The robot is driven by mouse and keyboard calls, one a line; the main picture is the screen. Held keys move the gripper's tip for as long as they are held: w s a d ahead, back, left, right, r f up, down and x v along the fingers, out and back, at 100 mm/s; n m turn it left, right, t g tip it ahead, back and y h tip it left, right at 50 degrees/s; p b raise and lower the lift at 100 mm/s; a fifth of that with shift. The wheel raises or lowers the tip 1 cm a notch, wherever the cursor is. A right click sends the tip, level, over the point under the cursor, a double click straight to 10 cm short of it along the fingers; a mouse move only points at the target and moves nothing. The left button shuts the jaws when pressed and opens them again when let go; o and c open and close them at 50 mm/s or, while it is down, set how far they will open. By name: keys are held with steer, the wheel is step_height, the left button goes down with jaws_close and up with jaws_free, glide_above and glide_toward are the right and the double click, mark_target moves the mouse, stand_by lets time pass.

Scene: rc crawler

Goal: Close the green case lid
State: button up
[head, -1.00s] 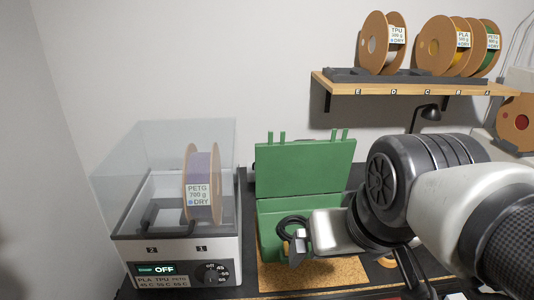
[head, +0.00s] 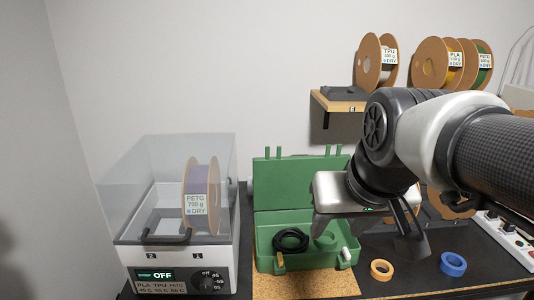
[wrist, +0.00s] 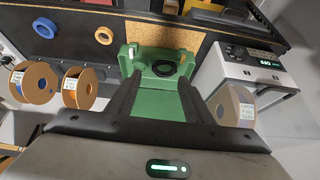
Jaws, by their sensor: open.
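The green case stands open on the bench, with its lid (head: 283,180) raised upright at the back and its lower tray (head: 310,258) in front. Nothing is held. I cannot tell whether a finger touches the lid.
A filament dryer (head: 190,255) with a clear cover and a spool stands left of the case. A cork mat (head: 330,285) lies under it. Orange (head: 381,270) and blue (head: 453,264) tape rolls lie at right. A spool shelf (head: 335,104) hangs above.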

mark_target(300, 175)
steer(key=shift+t, duration=0.3)
steer(key=w+r, duration=0.2)
steer(key=w, duration=0.4)
steer(key=w+r+p, duration=0.1)
steer(key=w+r, duration=0.2)
steer(key=w, duration=0.3)
steer(key=w+r, duration=0.2)
steer(key=w, duration=0.4)
steer(key=shift+r+p, duration=0.2)
steer(key=shift+p, duration=0.15)
steer(key=c, duration=1.1)
steer(key=w+p, duration=0.1)
steer(key=w, duration=1.4)
steer(key=shift+w+a+r+t, duration=0.15)
steer(key=shift+w+a+t, duration=0.1)
steer(key=shift+w+t, duration=0.15)
steer(key=x, duration=1.1)
steer(key=s, duration=0.4)
steer(key=shift+p, duration=0.3)
steer(key=shift+f+b, duration=0.3)
